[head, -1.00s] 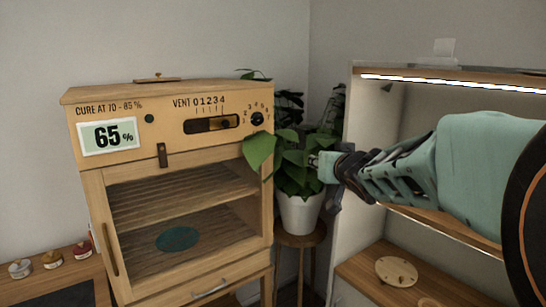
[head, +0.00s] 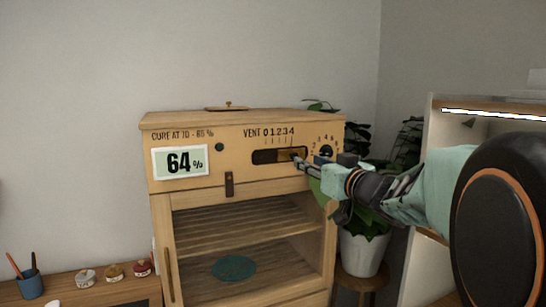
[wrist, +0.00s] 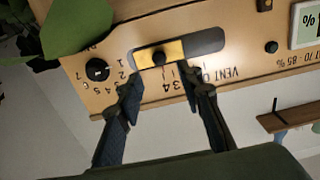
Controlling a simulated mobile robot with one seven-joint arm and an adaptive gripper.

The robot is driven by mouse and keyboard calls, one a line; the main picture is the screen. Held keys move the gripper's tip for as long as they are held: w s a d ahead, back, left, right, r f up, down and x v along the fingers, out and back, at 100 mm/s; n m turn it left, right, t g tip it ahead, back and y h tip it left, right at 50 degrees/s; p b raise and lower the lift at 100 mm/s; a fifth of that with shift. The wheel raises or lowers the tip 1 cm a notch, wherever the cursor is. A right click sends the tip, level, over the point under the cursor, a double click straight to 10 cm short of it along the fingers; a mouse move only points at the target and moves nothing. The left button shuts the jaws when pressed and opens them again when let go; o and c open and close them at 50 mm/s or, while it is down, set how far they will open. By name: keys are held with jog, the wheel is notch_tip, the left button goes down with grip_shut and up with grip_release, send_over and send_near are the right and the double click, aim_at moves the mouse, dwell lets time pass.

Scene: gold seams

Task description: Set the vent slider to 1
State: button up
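The vent slider (head: 284,156) is a brass plate with a dark knob in a dark horizontal slot on the wooden cabinet's front panel. In the wrist view, turned upside down, the slider (wrist: 175,50) sits toward the 3-4 end of the scale, and the dark slot shows bare toward the 0 end. I cannot read its exact number. My gripper (head: 302,164) is in front of the slot's right part and hides the knob in the head view. In the wrist view my gripper (wrist: 163,78) is open, its fingers on either side of the knob, with nothing held.
A numbered dial (head: 326,151) sits just right of the slot, close to my gripper. The display (head: 180,162) reads 64%. A wooden latch (head: 229,184) is below the panel. A potted plant (head: 362,250) and a lit shelf (head: 480,112) stand at the right.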

aim_at(295, 156)
jog(key=p+x, duration=0.1)
jog(key=x, duration=0.6)
jog(key=shift+w+a+f, duration=0.1)
jog(key=shift+w, duration=0.25)
jog(key=shift+c, duration=0.6)
grip_shut()
